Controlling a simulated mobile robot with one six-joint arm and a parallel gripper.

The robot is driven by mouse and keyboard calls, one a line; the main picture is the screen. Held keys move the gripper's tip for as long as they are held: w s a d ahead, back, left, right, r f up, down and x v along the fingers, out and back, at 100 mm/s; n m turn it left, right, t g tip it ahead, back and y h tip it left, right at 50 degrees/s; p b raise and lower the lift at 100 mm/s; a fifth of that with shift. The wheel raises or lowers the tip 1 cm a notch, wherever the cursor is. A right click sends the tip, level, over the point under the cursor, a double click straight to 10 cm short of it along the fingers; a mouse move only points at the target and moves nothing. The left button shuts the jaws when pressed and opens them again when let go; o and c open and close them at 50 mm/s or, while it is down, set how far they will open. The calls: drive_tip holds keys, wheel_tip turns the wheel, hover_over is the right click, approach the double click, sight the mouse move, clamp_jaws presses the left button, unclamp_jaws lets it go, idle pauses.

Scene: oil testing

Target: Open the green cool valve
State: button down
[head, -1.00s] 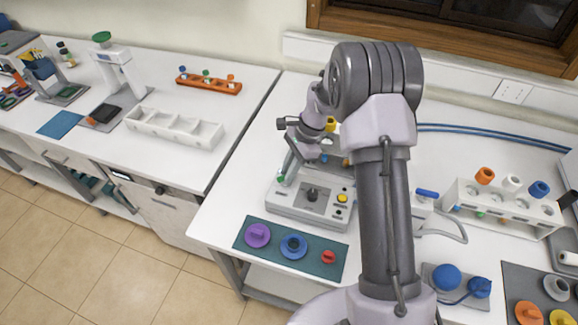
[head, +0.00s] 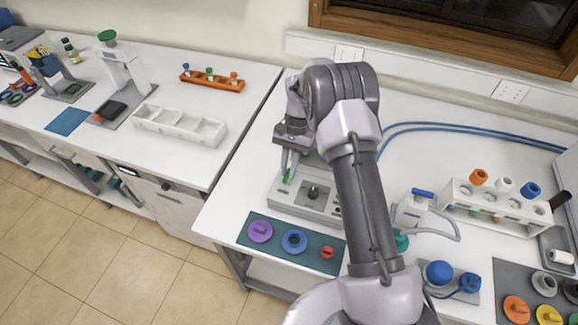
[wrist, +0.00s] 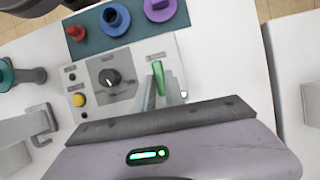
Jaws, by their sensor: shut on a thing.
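The green cool valve is a thin green handle (wrist: 158,78) on the light grey control panel (wrist: 113,82). My gripper (wrist: 163,88) is shut on this handle in the wrist view, with a finger on each side. In the head view, my gripper (head: 288,168) points down at the left end of the panel (head: 300,205), and part of the green handle (head: 287,176) shows at its tips. The handle's base and how far it is turned are hard to tell.
The panel also has a black knob (wrist: 110,78) and a yellow button (wrist: 78,100). A teal mat (head: 310,254) with purple, blue and red knobs lies in front. A white tube rack (head: 500,211) stands on the right. A white tray (head: 180,124) is on the left bench.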

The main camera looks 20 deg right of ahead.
drive_tip(key=shift+n, duration=0.3)
idle(0.4)
drive_tip(key=c, duration=1.4)
unclamp_jaws()
drive_tip(key=p+v, duration=0.3)
drive_tip(key=v, duration=1.4)
drive_tip(key=shift+a+r+p, duration=0.2)
drive_tip(key=shift+r+p, duration=0.1)
drive_tip(key=shift+p, duration=0.1)
